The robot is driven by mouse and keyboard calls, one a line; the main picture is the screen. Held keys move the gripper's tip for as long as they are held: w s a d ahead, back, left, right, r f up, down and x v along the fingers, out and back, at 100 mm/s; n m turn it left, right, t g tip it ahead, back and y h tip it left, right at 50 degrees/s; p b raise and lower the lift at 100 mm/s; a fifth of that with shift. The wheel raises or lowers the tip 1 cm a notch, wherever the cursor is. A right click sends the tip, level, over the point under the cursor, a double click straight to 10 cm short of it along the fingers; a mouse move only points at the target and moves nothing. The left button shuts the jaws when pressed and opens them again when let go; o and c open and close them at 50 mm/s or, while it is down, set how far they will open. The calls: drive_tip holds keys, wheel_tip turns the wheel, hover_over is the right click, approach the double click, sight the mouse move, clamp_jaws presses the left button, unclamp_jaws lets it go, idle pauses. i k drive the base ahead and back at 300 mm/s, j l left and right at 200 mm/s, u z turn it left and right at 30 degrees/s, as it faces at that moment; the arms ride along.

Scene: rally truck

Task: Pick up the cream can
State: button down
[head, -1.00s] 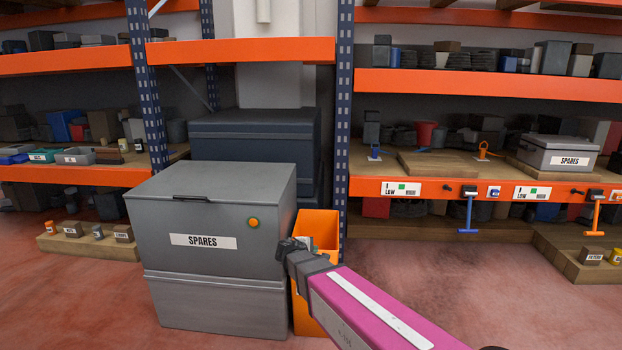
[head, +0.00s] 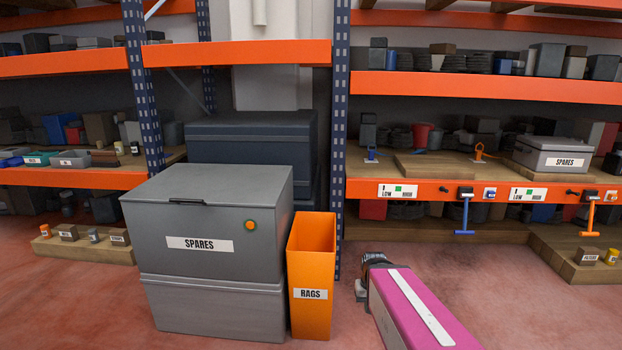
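I cannot pick out a cream can with certainty. A small pale can with a yellowish top (head: 119,148) stands on the left middle shelf, with a similar small dark can (head: 135,149) beside it. A pale cylinder-like item (head: 437,62) sits on the upper right shelf, too small to name surely. My gripper (head: 364,272) is at the end of my pink arm, low over the floor, right of the orange bin and well away from these items. Its fingers are dark and small, so their opening is unclear. No held object can be made out.
A grey SPARES chest (head: 205,245) and an orange RAGS bin (head: 312,270) stand before the racks. A low board (head: 85,252) at left holds small cans and blocks. A yellow can (head: 612,257) stands at right. Red floor (head: 480,290) is clear at centre right.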

sight(119, 145)
drive_tip(key=u, duration=1.45)
